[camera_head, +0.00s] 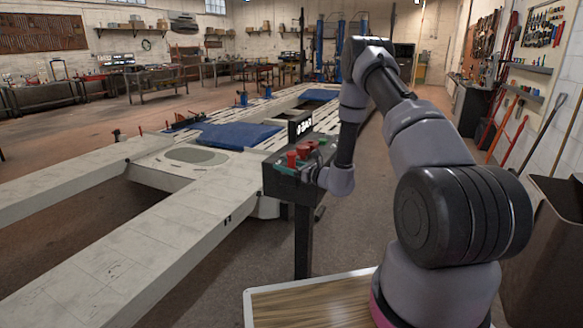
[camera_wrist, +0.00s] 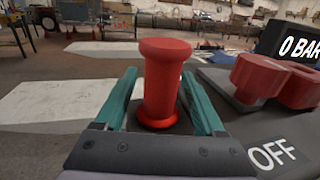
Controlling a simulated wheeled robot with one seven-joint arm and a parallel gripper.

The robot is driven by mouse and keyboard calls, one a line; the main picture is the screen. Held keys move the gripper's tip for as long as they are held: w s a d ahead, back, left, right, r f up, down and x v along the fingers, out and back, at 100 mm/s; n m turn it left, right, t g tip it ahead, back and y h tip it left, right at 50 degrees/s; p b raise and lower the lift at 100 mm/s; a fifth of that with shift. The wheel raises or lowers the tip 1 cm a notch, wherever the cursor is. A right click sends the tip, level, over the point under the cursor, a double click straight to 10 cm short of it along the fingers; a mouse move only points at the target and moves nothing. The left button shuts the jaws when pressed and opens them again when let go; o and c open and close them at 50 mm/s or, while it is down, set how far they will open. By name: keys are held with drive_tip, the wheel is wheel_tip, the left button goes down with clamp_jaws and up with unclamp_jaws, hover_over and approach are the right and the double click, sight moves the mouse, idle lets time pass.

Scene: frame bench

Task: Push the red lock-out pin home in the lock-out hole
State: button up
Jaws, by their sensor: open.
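The red lock-out pin (camera_wrist: 165,85) stands upright in the middle of the wrist view, spool-shaped with a wide head and a red collar at its base. My gripper (camera_wrist: 160,98) is open, with one teal finger on each side of the pin. Gaps show between the fingers and the pin. The lock-out hole is hidden under the collar, and I cannot tell how deep the pin sits. In the head view my gripper (camera_head: 300,167) is over the dark control box (camera_head: 283,186), where the pin shows small.
Red handles (camera_wrist: 262,78) stand close to the right of the pin, beside an OFF label (camera_wrist: 273,153). A 0 BAR display (camera_wrist: 299,47) is behind them. The pale frame bench (camera_head: 170,215) lies left of the box, which stands on a dark post (camera_head: 303,240).

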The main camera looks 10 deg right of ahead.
drive_tip(key=shift+w+a, duration=0.15)
drive_tip(key=shift+w, duration=0.05)
clamp_jaws()
drive_tip(key=shift+r, duration=0.1)
